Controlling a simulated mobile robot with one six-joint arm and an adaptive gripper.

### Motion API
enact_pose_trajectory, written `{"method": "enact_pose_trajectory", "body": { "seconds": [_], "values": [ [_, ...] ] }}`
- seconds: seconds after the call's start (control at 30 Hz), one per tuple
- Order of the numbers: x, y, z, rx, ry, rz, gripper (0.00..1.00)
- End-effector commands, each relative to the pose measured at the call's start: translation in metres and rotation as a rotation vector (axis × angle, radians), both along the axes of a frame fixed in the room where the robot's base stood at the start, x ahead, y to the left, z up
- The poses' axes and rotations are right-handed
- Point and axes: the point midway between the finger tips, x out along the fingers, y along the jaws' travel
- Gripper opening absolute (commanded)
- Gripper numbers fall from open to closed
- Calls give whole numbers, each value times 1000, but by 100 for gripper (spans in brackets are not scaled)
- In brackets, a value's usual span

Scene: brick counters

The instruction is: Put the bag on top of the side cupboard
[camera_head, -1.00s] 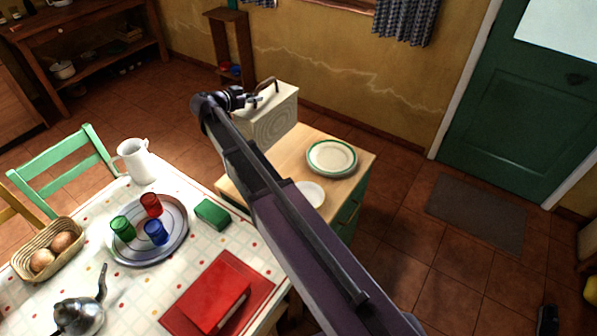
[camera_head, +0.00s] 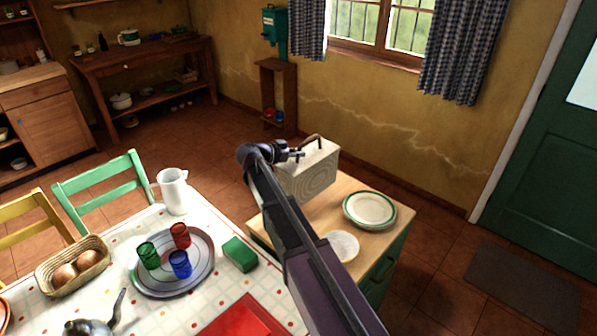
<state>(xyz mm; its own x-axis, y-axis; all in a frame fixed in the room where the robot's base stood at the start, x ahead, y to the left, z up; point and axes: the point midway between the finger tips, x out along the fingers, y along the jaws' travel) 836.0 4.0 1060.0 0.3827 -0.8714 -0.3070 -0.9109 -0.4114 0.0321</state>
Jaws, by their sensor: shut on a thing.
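The bag (camera_head: 316,176) is a cream, box-like case with an oval pattern on its front and a brown arched handle on top. My gripper (camera_head: 300,153) is at the left end of the handle, shut on the bag. The bag is upright at the back left of the side cupboard's wooden top (camera_head: 382,189), which has green sides. My arm hides part of the bag's lower left, and I cannot tell whether its base touches the top or hangs just above it.
A green-rimmed plate (camera_head: 370,209) and a small white plate (camera_head: 341,246) stand on the cupboard top. The dining table to the left holds a white jug (camera_head: 173,191), a tray (camera_head: 206,262) with cups, a green box (camera_head: 240,253) and a bread basket (camera_head: 102,257).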

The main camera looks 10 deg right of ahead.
Motion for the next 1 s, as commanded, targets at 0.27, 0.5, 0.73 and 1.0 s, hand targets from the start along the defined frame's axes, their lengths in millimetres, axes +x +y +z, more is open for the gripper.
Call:
{"method": "enact_pose_trajectory", "body": {
  "seconds": [0.27, 0.5, 0.73, 1.0],
  "values": [
    [0, 0, -13, -2, -1, 0, 0],
    [0, 0, -12, -2, 0, 1, 0],
    [0, 0, -16, -2, 0, 1, 0],
    [0, 0, -36, -2, 0, 1, 0]
  ]
}}
